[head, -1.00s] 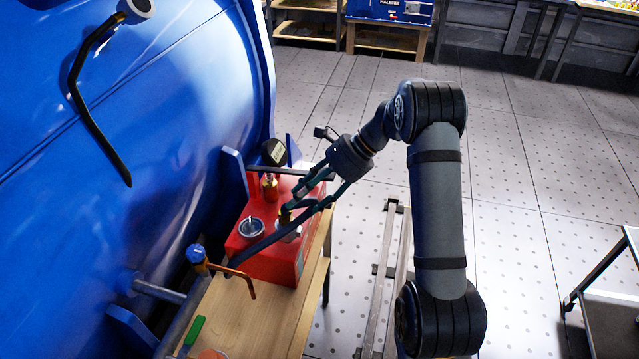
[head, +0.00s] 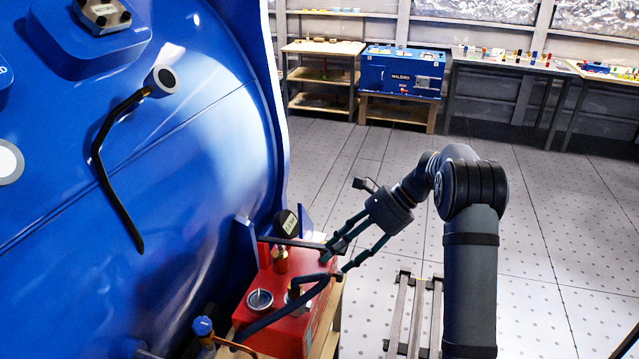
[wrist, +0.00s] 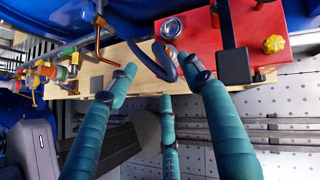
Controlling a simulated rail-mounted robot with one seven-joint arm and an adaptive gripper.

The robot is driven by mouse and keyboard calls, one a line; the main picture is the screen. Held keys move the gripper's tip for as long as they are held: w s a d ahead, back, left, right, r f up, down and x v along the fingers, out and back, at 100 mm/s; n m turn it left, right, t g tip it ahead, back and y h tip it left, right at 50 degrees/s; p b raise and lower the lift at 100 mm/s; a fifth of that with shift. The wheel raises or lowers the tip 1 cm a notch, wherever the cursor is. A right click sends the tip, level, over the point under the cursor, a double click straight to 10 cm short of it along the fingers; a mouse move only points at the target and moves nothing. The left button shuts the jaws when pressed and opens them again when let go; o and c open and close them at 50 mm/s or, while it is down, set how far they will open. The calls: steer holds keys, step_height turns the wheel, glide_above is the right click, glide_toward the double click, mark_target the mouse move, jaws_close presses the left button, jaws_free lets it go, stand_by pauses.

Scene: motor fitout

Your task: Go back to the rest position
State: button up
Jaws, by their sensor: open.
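My gripper (head: 334,262) is open and empty in the head view, at the right end of my arm's reach, close above the right side of a red box (head: 290,331). In the wrist view its teal fingers (wrist: 168,82) are spread wide, with nothing between them but a view of the wooden bench (wrist: 142,60) and the dark hose (wrist: 150,62). The red box (wrist: 195,38) lies beyond the fingers in that view. The dark hose (head: 280,314) runs from a brass fitting on the box. Whether a fingertip touches the hose cannot be told.
A large blue tank (head: 190,130) with a black handle (head: 115,190) fills the left. A copper pipe with a blue cap (head: 203,326) stands near the box. The tiled floor (head: 540,230) to the right is open. Shelves and a blue crate (head: 403,72) stand at the back.

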mark_target(306, 277)
steer(key=x, duration=1.1)
steer(key=shift+s+a+f, duration=0.1)
steer(key=shift+a+f, duration=0.15)
steer(key=shift+a, duration=0.2)
steer(key=shift+d+r+p, duration=0.1)
steer(key=shift+r+p, duration=0.4)
steer(key=shift+p, duration=0.05)
steer(key=shift+f, duration=0.15)
steer(key=shift+f+b, duration=0.4)
steer(key=shift+b, duration=0.2)
steer(key=v, duration=1.2)
steer(key=x, duration=1.1)
steer(key=shift+f, duration=0.25)
steer(key=r+p, duration=0.9)
steer(key=shift+a+r+p, duration=0.25)
steer(key=shift+a+p, duration=0.05)
steer(key=shift+a, duration=0.1)
